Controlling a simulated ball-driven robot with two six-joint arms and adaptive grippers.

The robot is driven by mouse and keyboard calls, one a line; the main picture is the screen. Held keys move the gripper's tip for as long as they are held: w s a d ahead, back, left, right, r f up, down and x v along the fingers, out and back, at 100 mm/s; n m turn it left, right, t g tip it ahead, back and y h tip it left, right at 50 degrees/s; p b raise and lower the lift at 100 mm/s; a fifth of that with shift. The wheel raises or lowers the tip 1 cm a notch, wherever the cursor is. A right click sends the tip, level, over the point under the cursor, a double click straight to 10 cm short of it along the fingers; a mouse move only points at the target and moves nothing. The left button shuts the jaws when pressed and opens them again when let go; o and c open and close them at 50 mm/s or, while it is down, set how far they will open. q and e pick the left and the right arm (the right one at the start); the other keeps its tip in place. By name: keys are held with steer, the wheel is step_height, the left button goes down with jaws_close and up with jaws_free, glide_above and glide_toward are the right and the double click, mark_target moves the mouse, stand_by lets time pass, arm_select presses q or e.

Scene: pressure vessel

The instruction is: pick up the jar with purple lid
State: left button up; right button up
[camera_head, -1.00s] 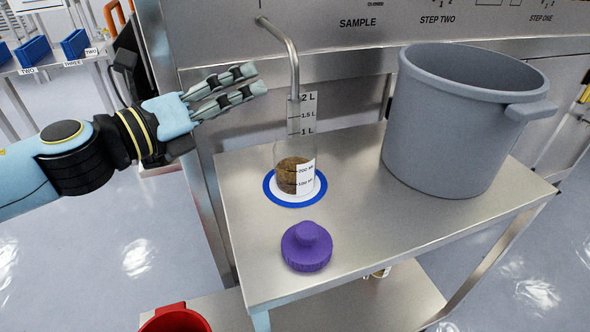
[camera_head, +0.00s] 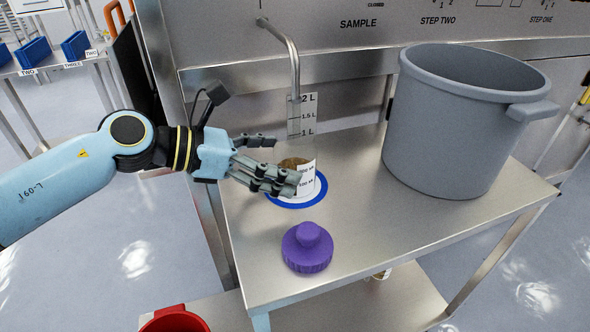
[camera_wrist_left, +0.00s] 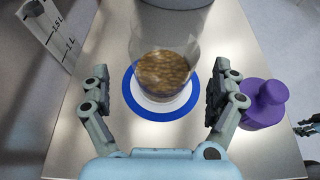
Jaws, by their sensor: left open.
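A clear jar (camera_wrist_left: 165,68) with brown, grain-like contents stands upright on a white disc with a blue ring (camera_head: 290,203). In the head view my left fingers partly cover the jar (camera_head: 306,165). The purple lid (camera_head: 307,248), with a knob on top, sits apart from the jar, in front of it on the metal table. It also shows in the left wrist view (camera_wrist_left: 264,104). My left gripper (camera_head: 285,163) is open at the jar, its fingers to either side in the left wrist view (camera_wrist_left: 158,88). I cannot tell whether they touch it.
A large grey pot (camera_head: 455,135) stands right of the jar on the table (camera_head: 370,240). A bent metal pipe (camera_head: 293,60) and a volume scale (camera_head: 309,110) are behind the jar. A red container (camera_head: 175,320) is below. A small dark gripper-like part (camera_wrist_left: 306,128) shows at the wrist view's right edge.

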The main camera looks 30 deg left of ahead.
mark_target(298, 165)
arm_select(q)
steer(key=x, duration=0.4)
steer(key=shift+d+f, duration=0.15)
steer(key=shift+d, duration=0.05)
steer(key=c, duration=1.3)
